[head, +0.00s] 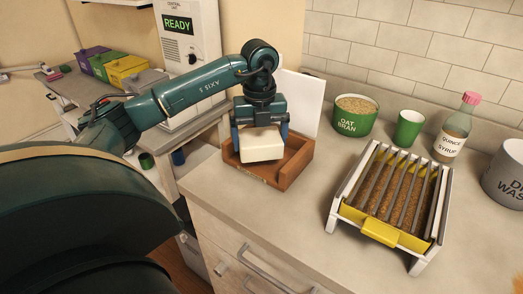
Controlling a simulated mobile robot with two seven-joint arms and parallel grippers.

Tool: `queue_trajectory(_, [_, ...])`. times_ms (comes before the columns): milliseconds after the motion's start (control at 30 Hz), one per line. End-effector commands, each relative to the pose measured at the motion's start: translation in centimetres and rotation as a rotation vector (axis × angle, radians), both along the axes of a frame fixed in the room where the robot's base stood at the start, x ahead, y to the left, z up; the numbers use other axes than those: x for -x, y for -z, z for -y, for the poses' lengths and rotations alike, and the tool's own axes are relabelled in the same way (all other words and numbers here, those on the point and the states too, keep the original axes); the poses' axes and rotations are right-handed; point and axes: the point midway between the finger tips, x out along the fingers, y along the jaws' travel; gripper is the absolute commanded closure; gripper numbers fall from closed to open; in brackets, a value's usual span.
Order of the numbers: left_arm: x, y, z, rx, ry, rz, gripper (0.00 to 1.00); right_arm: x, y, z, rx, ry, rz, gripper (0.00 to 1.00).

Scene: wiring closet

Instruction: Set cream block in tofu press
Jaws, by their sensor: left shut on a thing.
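A cream block (261,145) is held between the fingers of my left gripper (260,138). The gripper points down and hides the block's back side. My right gripper does not show.
Right of the press on the counter (290,221) stand an oat bran tub (354,118), a green cup (409,128), a quince syrup bottle (455,130) and a white rack with a yellow tray (381,230). A white panel (300,100) stands behind the press. The front counter is clear.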

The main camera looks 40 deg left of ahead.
Motion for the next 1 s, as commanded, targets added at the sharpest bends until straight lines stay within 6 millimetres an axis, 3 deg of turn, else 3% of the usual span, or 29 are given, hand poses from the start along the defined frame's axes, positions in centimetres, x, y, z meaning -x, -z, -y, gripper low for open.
queue_trajectory(333, [0.1, 3.8, 0.0, -0.001, 0.002, -0.001, 0.41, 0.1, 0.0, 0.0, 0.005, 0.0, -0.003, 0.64])
queue_trajectory(700, [0.0, 4.4, 0.0, 0.0, 0.002, 0.001, 0.41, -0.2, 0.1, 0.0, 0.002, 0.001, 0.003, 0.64])
queue_trajectory(733, [0.0, 4.3, 0.0, 0.0, 0.002, 0.0, 0.07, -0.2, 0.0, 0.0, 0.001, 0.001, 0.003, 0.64])
queue_trajectory(833, [0.0, 4.3, 0.0, 0.0, 0.002, 0.0, 0.0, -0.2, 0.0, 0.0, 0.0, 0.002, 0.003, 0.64])
queue_trajectory(1000, [0.0, 4.3, 0.0, 0.0, 0.002, 0.0, 0.0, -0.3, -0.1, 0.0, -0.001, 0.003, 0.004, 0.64])
